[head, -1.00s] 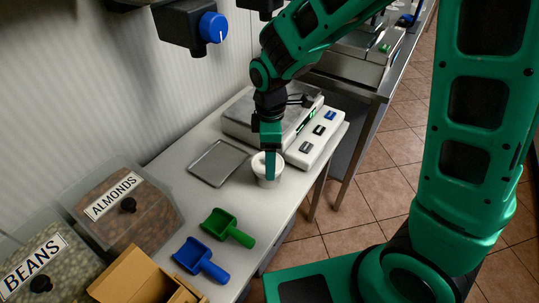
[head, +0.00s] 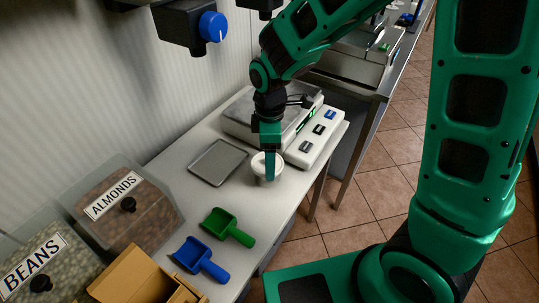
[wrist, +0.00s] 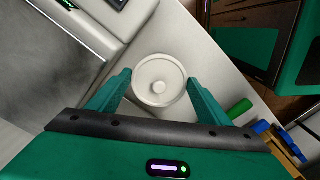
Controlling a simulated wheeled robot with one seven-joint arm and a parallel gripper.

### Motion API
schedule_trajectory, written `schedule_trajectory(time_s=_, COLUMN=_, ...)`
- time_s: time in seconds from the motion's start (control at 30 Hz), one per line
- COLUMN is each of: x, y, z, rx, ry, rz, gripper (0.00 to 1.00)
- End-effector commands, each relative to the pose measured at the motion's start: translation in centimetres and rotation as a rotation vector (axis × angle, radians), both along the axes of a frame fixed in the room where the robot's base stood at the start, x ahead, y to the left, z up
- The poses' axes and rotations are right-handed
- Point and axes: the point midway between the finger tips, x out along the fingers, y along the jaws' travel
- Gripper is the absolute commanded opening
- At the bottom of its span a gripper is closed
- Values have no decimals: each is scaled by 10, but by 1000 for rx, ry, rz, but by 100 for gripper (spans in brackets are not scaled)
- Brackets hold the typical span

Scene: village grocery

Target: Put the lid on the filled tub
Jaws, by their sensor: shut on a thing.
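A round white lid (wrist: 158,81) with a small knob in its middle lies between my fingertips in the wrist view. My gripper (wrist: 158,77) is shut on it, with one finger at each side of its edge. In the head view, the white tub (head: 260,174) is below my gripper (head: 270,178), near the counter's right edge and in front of the scale. One finger covers part of the tub's near wall. The lid hides the tub's contents. I cannot tell whether the lid sits fully level on the rim.
A metal tray (head: 218,163) lies empty left of the tub. A scale (head: 262,118) stands behind it. A green scoop (head: 227,227) and a blue scoop (head: 200,259) lie in front. Bins of almonds (head: 130,205) and beans (head: 42,268) stand at the left.

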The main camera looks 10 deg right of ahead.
Motion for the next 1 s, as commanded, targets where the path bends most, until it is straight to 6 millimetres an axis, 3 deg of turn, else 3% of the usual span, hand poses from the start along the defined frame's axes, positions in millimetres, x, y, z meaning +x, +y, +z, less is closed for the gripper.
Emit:
schedule_trajectory(time_s=0.23, x=0, y=0, z=0, rx=0, ry=0, rz=0, gripper=51)
schedule_trajectory(time_s=0.27, x=0, y=0, z=0, rx=0, ry=0, rz=0, gripper=79)
schedule_trajectory(time_s=0.33, x=0, y=0, z=0, rx=0, ry=0, rz=0, gripper=94)
schedule_trajectory(time_s=0.53, x=0, y=0, z=0, rx=0, ry=0, rz=0, gripper=94)
schedule_trajectory(time_s=0.6, x=0, y=0, z=0, rx=0, ry=0, rz=0, gripper=100)
schedule_trajectory(time_s=1.0, x=0, y=0, z=8, rx=0, ry=-1, rz=0, gripper=100)
